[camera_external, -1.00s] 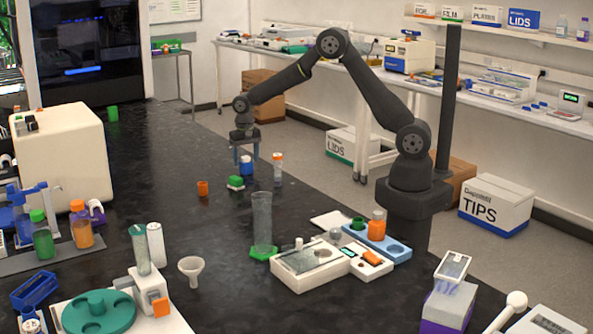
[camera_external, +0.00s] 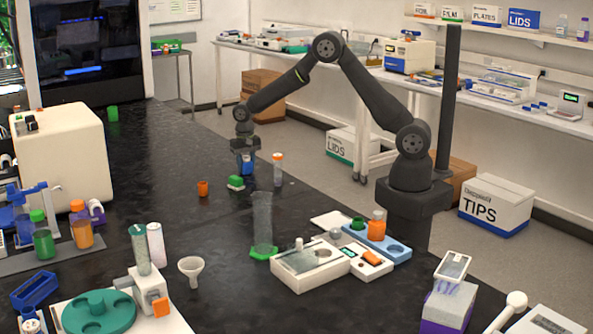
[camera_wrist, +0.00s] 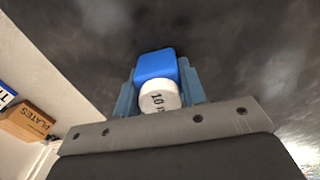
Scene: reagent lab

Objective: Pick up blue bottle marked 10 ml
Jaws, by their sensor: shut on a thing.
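I cannot tell whether the bottle still touches the bench.
A green block with a white top (camera_external: 236,183) is close by at the lower left. An orange-capped tube (camera_external: 278,168) stands just right of the gripper. An orange cup (camera_external: 202,188) is further left. A tall cylinder on a green base (camera_external: 262,222) stands nearer the camera.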

